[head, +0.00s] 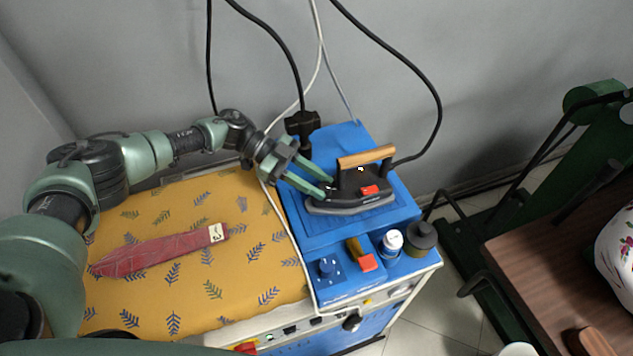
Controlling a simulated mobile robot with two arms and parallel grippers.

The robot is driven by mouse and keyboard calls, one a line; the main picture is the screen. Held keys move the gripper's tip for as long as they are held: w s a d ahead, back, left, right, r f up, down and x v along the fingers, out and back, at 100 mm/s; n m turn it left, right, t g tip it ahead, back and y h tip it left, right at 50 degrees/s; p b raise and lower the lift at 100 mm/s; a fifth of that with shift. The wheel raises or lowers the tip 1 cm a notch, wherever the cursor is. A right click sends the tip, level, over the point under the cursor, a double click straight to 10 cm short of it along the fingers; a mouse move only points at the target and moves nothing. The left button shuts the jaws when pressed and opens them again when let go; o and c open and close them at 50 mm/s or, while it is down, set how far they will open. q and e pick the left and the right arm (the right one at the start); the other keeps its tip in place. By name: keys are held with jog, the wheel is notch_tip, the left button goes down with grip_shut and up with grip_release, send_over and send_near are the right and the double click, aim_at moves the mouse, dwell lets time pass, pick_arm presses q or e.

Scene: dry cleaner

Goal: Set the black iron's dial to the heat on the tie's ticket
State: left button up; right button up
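The black iron (350,200) with a wooden handle and an orange-red button rests on the blue ironing unit's top. A red tie (160,252) lies flat on the yellow leaf-patterned board. Its pale ticket (217,233) at the right end bears a dark mark that looks like a 3, turned sideways. My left gripper (329,187) has its two green fingers at the iron's left end, with a gap between them. A small pale mark shows between the tips, where the dial seems to be. The dial's setting is hidden or too small to read. My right gripper is out of view.
Black cables rise behind. A brown table (565,270) stands right.

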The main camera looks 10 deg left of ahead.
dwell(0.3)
pick_arm(q)
jog(key=shift+w+a, duration=0.15)
jog(key=shift+a, duration=0.1)
jog(key=b+v, duration=0.2)
jog(key=v, duration=0.4)
jog(key=shift+a+b, duration=0.15)
jog(key=shift+b, duration=0.25)
jog(key=shift+w+a+r, duration=0.1)
jog(key=shift+a+r, duration=0.15)
jog(key=shift+a, duration=0.05)
